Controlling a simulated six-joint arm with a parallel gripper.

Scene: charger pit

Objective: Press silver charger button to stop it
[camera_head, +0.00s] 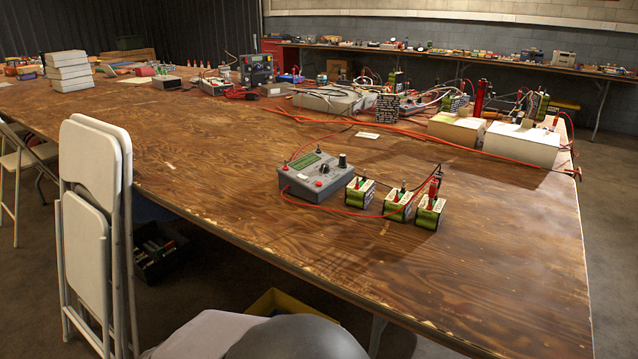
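A silver-grey charger (312,190) sits on the wooden table, left of the middle of its near half. The parts are too small to tell for sure which one is the stop button. Red wires run from the charger around several green-and-black battery packs (397,208) standing to its right. My gripper is not in view.
Loose red cables cross the table behind the charger. The table's front (440,290) is bare. Folded white chairs (95,220) lean at the left edge. A grey rounded shape fills the bottom middle.

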